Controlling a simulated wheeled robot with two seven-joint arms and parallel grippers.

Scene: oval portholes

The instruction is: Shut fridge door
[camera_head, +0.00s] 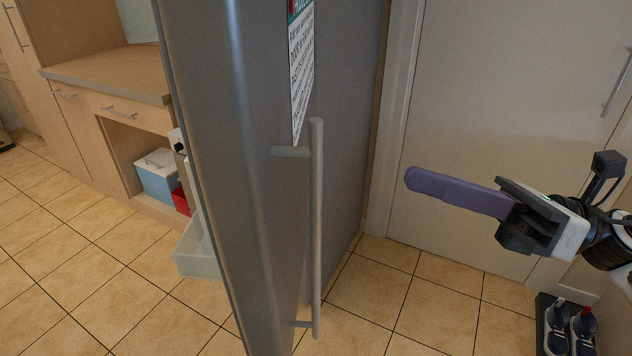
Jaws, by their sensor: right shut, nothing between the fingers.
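The grey metal fridge door (235,150) stands open in the middle of the head view, its outer face toward me and the right. A long vertical bar handle (316,230) stands off it on two brackets. A pale bin (197,255) shows past the door's left edge, on its inner side. The fridge interior is mostly hidden behind the door. My right gripper (412,178) comes in from the right, its long purple fingers shut and empty, pointing left toward the handle. In the picture a gap separates them from the handle. My left gripper is not in view.
Wooden cabinets with a counter (110,75) stand at the left; a blue box (158,176) sits in an open niche there. A pale closed door (500,130) is behind my right gripper. Shoes on a dark rack (557,330) are at lower right. Tiled floor at left is clear.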

